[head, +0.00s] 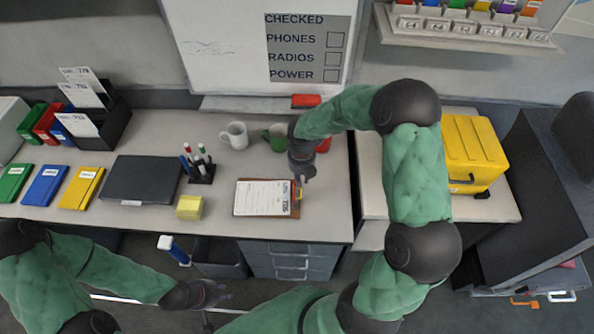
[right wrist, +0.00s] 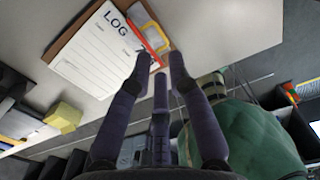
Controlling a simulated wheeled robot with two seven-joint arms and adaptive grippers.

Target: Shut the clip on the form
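The form (head: 262,197), a white sheet headed LOG, lies on a brown clipboard (head: 270,214) near the front edge of the counter. My left gripper (head: 222,293) is low in front of the counter, apart from everything.
Left of the clipboard are a yellow note block (head: 190,207), a pen holder (head: 201,172) and a black closed case (head: 142,180). A white mug (head: 236,135) and green mug (head: 276,138) stand behind. A yellow case (head: 472,150) is right, beyond my right arm.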

